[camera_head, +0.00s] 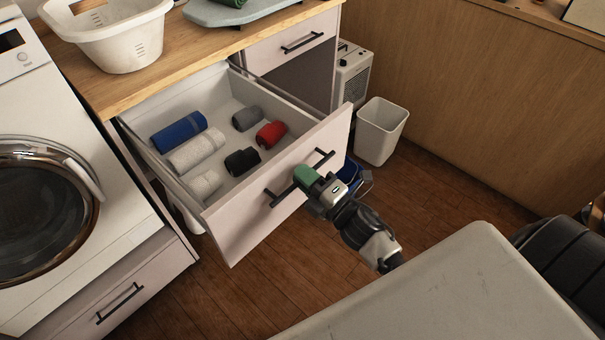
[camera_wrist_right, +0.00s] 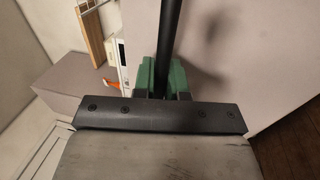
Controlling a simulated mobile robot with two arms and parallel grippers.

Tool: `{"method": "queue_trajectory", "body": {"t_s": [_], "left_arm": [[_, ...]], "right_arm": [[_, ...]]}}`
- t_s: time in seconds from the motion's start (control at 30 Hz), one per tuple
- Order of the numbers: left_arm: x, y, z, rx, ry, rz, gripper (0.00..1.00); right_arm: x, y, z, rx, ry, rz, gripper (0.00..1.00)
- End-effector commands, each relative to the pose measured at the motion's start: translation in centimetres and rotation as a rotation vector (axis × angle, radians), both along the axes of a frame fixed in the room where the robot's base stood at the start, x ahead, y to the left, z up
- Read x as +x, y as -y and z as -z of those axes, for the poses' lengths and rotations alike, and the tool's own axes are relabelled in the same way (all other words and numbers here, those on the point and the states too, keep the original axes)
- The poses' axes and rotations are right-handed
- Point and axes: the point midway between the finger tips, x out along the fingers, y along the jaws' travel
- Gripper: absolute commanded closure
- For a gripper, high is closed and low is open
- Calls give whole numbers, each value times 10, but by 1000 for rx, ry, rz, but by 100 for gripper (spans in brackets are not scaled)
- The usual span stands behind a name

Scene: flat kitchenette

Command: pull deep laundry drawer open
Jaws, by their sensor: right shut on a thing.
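The deep laundry drawer (camera_head: 262,196) stands pulled out from the cabinet in the head view, with its inside exposed. Rolled cloths lie in it, among them a blue one (camera_head: 179,132), a white one (camera_head: 197,149) and a red one (camera_head: 271,134). A dark bar handle (camera_head: 283,196) runs across its pale front. My right gripper (camera_head: 304,178) is shut on this handle near its middle. In the right wrist view the dark handle bar (camera_wrist_right: 167,45) passes between the green fingers. My left gripper is not in view.
A white washing machine (camera_head: 85,246) stands left of the drawer. A white basket (camera_head: 112,36) sits on the wooden countertop (camera_head: 175,62). A pale bin (camera_head: 381,131) stands right of the drawer, near a blue bucket (camera_head: 350,171). Wooden floor lies open before the drawer.

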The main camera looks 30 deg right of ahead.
Motion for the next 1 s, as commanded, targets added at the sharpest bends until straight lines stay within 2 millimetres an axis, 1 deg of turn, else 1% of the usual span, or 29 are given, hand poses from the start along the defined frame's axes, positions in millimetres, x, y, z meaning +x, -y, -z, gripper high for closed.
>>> {"method": "queue_trajectory", "body": {"t_s": [0.13,0.17,0.2,0.3,0.57,0.67,0.77,1.0], "left_arm": [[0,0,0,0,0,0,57],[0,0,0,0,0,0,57],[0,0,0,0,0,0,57],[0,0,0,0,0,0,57],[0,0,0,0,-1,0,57],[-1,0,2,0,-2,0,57],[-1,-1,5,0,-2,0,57],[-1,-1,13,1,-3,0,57]], "right_arm": [[0,0,1,0,-1,1,100],[0,0,0,-1,-1,1,83],[0,0,0,-1,-1,1,77],[0,0,0,-1,-1,0,63],[0,0,0,0,0,0,63],[-6,2,3,0,-2,1,63],[-19,7,6,-1,-3,2,63],[-64,23,17,0,-5,2,63]]}}
